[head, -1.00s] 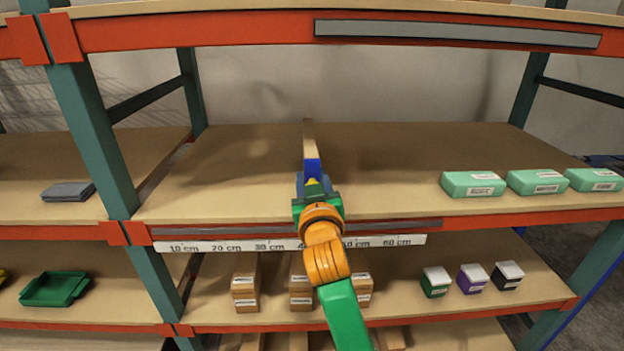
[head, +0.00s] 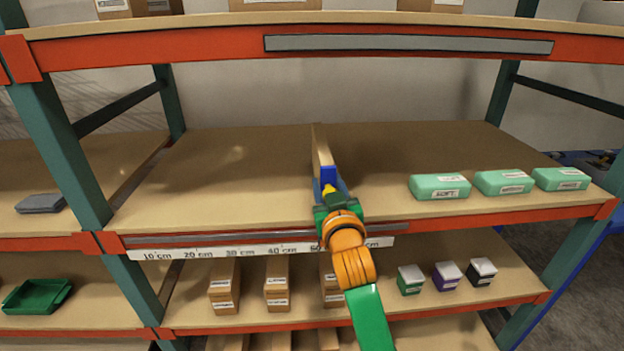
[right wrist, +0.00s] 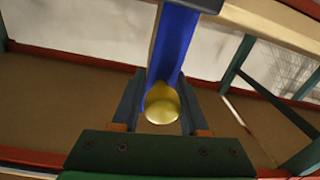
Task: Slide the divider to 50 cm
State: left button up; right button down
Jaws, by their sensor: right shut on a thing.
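The divider (head: 321,150) is a thin upright wooden board on the middle shelf, with a blue front part and a yellow knob. In the right wrist view its blue front (right wrist: 174,45) leads down to the round yellow knob (right wrist: 162,103). My right gripper (head: 327,190) is shut on the knob, a finger on each side of it. The white scale strip (head: 220,252) runs below the shelf's front edge. Its 10 to 40 cm labels show left of the gripper. My gripper and arm hide most of the label right of 40 cm. My left gripper is not in view.
Several mint-green boxes (head: 440,186) stand on the same shelf to the right of the divider. The shelf left of the divider is bare. Cartons (head: 277,283) and small boxes (head: 410,280) stand on the shelf below. A green upright (head: 62,150) bounds the left side.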

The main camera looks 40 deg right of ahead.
jog(key=shift+s+d, duration=0.15)
jog(key=shift+d, duration=0.1)
jog(key=shift+w+a, duration=0.35)
jog(key=shift+a, duration=0.2)
jog(key=c, duration=0.5)
grip_release()
